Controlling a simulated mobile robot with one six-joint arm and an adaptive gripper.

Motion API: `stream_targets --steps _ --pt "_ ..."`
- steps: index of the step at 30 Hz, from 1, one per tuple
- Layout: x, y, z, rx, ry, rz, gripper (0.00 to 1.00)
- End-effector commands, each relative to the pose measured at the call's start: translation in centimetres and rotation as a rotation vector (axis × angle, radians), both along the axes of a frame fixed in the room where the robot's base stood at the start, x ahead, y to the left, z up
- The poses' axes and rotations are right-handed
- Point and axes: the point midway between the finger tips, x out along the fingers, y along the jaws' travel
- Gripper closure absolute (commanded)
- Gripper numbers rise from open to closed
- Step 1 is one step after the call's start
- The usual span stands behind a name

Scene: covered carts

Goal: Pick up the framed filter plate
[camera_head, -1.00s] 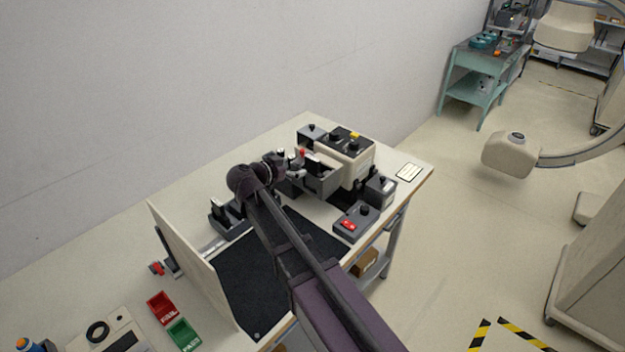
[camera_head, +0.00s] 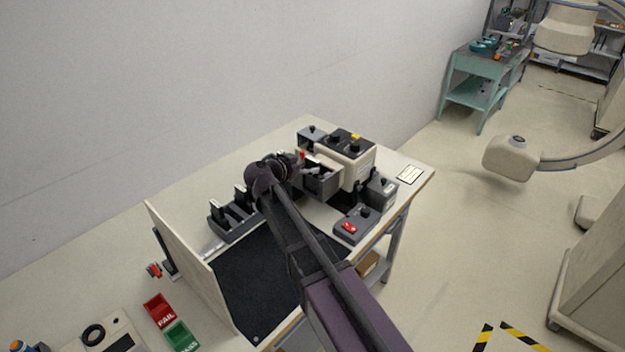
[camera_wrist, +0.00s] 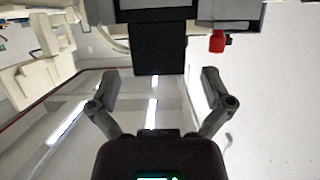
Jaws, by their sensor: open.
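I cannot pick out the framed filter plate with certainty. In the wrist view a dark flat rectangular piece (camera_wrist: 158,50) juts from under a grey housing, just ahead of my gripper (camera_wrist: 160,80). I cannot tell whether it is the plate. My gripper's two fingers are spread with nothing between them. In the head view my gripper (camera_head: 290,166) is beside the grey open-topped box (camera_head: 322,184) on the front of the cream machine (camera_head: 357,172), partly hidden by my wrist. A dark slotted rack (camera_head: 236,222) with upright pieces stands to its left.
A red knob (camera_wrist: 217,42) is close on the right in the wrist view. A control box with a red switch (camera_head: 350,226) stands at the bench's front. A black mat (camera_head: 245,290) lies nearer. Red (camera_head: 158,309) and green (camera_head: 181,336) trays lie beyond the divider panel (camera_head: 182,255).

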Motion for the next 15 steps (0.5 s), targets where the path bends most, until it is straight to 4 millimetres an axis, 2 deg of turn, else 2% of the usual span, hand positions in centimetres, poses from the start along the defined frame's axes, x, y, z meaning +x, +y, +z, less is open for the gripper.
stream_targets --steps 6,15 --pt "1.9 -1.5 -1.0 0.000 0.000 -0.001 0.00" --pt "2.4 -2.1 -1.1 0.000 0.000 -0.001 0.00"
